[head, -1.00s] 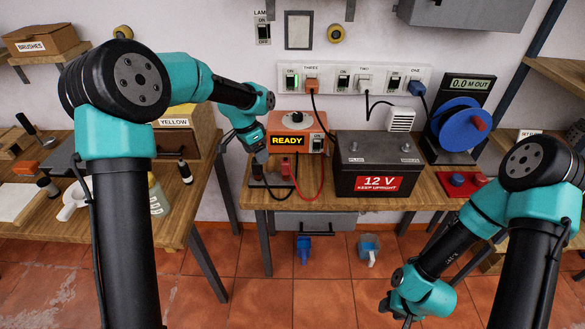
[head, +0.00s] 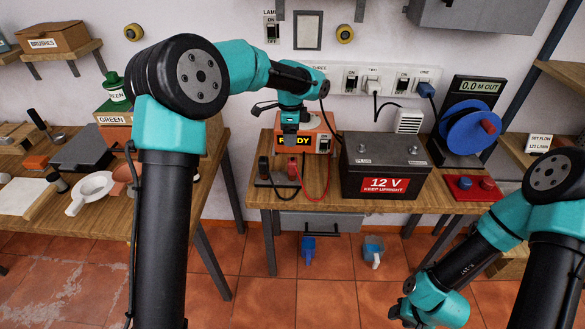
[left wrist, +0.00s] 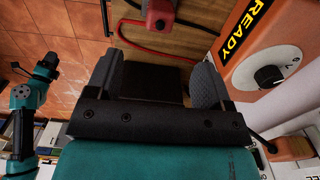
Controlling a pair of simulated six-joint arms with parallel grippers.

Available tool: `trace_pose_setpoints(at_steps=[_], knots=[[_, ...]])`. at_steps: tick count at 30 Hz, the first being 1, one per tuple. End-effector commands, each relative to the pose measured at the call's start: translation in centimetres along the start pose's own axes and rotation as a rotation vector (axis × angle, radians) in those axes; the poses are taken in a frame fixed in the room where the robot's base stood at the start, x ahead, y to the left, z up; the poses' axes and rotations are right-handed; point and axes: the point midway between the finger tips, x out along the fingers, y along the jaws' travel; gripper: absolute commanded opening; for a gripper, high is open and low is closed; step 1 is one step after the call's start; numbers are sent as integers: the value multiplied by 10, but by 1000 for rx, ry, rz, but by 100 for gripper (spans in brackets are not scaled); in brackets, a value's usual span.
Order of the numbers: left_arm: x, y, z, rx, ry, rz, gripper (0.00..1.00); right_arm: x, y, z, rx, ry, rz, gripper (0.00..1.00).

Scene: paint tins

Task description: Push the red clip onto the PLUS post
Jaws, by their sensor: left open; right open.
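The red clip (head: 292,169) rests on the bench in front of the orange charger (head: 318,134), with a red cable beside it. It also shows at the top of the left wrist view (left wrist: 160,12), beyond the fingertips. The 12 V battery (head: 385,170) stands to its right. The PLUS post (head: 361,149) is on the battery's top left, bare. My left gripper (head: 290,137) is above and behind the red clip, covering part of the READY display. In the left wrist view its fingers (left wrist: 157,65) are apart and empty. My right gripper (head: 408,312) is open, low at the front right.
A black clip (head: 263,168) stands left of the red one on a dark pad. A second post (head: 413,149) is on the battery's right. A blue reel (head: 472,132) and a red plate with knobs (head: 472,195) are further right. The wall sockets (head: 385,82) are behind.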

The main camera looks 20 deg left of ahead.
Motion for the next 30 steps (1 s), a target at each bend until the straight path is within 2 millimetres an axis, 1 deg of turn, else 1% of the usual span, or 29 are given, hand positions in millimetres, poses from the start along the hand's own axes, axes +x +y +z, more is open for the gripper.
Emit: trace_pose_setpoints(at_steps=[1,9,12,15,18,27,30], knots=[[11,0,0,0,-2,4,74,0,0,0,0,0,0,43],[57,0,0,0,-2,4,74,0,0,0,0,0,0,43],[73,0,0,0,-1,3,74,0,0,0,0,0,0,43],[85,0,0,1,-2,2,74,0,0,0,0,0,0,43],[90,0,0,0,0,0,74,0,0,0,0,0,0,43],[90,0,0,0,0,0,74,0,0,0,0,0,0,43],[94,0,-1,0,0,1,74,0,0,0,0,0,0,43]])
